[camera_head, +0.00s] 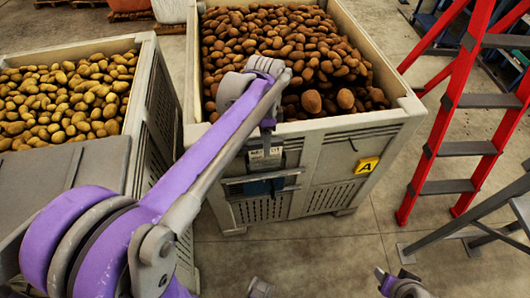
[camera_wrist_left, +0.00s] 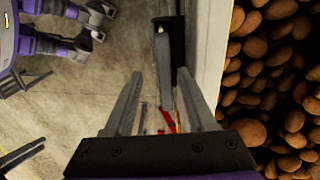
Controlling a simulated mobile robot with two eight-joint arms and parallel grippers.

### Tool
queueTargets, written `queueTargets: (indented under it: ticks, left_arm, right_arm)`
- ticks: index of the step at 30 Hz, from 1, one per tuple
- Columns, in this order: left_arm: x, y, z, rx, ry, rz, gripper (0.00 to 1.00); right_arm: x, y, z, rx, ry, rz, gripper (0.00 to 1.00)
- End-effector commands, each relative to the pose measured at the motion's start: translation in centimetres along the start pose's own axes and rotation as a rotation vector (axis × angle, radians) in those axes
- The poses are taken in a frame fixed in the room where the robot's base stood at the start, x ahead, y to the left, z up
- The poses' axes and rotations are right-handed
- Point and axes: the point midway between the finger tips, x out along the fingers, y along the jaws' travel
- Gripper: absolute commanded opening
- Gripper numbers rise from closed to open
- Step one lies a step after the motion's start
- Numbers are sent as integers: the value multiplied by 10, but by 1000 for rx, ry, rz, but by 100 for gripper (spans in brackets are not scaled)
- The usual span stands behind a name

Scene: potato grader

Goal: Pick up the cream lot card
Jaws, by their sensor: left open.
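My left gripper (camera_head: 267,138) hangs at the front wall of the potato crate, beside its top edge. In the left wrist view its two fingers (camera_wrist_left: 163,108) stand apart with nothing held between them. A small pale card (camera_head: 264,155) shows just below the gripper in the head view, on the crate's front; I take it for the cream lot card, though its print is too small to read. Part of it may be hidden behind the gripper. In the wrist view the card cannot be told clearly. My right gripper is not clearly shown.
The front crate (camera_head: 392,122) is full of brown potatoes and bears a yellow A tag (camera_head: 367,165). A dark-blue holder (camera_head: 263,186) sits on its front. Another crate (camera_head: 160,105) with yellow potatoes stands left. A red ladder (camera_head: 448,118) stands right. The floor in front is mostly clear.

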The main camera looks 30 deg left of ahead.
Motion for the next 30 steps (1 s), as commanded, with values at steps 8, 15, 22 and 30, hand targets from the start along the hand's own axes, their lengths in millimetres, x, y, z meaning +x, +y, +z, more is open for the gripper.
queueTargets:
  ticks: [8, 15, 22, 30]
  left_arm:
    - [36, -5, -1, -1, 0, -1, 56]
    - [53, -4, 0, -1, 1, -1, 56]
    - [52, -5, -1, -1, 1, -1, 45]
    - [52, -5, -1, -1, 1, -1, 0]
  right_arm:
    - [2, 0, 1, 0, -1, 0, 50]
    - [3, 0, 2, 0, -1, 0, 50]
    - [3, 0, 2, 0, -1, 0, 50]
    - [3, 0, 2, 0, -1, 0, 50]
